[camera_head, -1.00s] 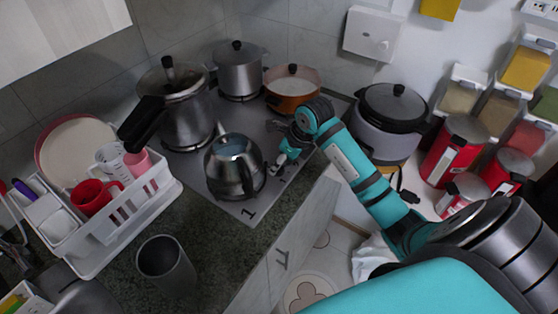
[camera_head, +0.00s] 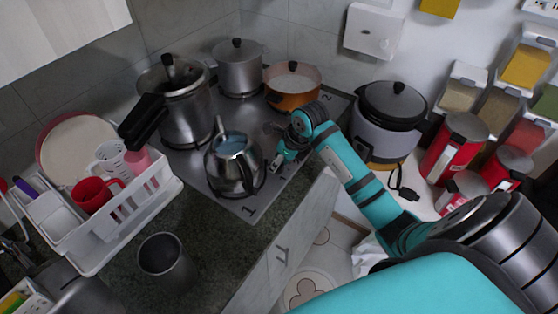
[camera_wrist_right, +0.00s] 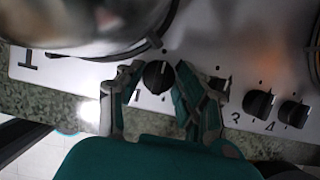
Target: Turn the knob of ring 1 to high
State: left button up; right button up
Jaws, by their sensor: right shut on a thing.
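In the right wrist view a round black knob (camera_wrist_right: 158,76) sits on the metal stove front, with a mark like a 1 (camera_wrist_right: 137,95) beside it. My right gripper (camera_wrist_right: 157,90) is shut on this knob, one finger at each side. The knob's pointer setting is not clear. In the head view my right gripper (camera_head: 282,158) is at the stove's front edge, right of the kettle, and hides the knob. A steel kettle (camera_head: 234,172) stands on the stove (camera_head: 196,172) near the printed 1 (camera_head: 248,210). My left gripper is not in view.
Other black knobs (camera_wrist_right: 259,104) lie right of the gripper. A pressure cooker (camera_head: 185,110), a steel pot (camera_head: 238,72) and an orange pan (camera_head: 293,86) stand on the stove. A dish rack (camera_head: 120,222) and a grey cup (camera_head: 162,262) are on the counter; a rice cooker (camera_head: 388,120) is right.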

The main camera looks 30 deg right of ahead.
jog(key=shift+m+h, duration=0.3)
jog(key=shift+m, duration=0.5)
jog(key=m, duration=0.2)
jog(key=m+h+b, duration=0.1)
jog(key=m, duration=0.1)
jog(key=shift+a+t+h, duration=0.1)
jog(key=shift+t+h, duration=0.2)
jog(key=shift+r, duration=0.1)
jog(key=o, duration=1.1)
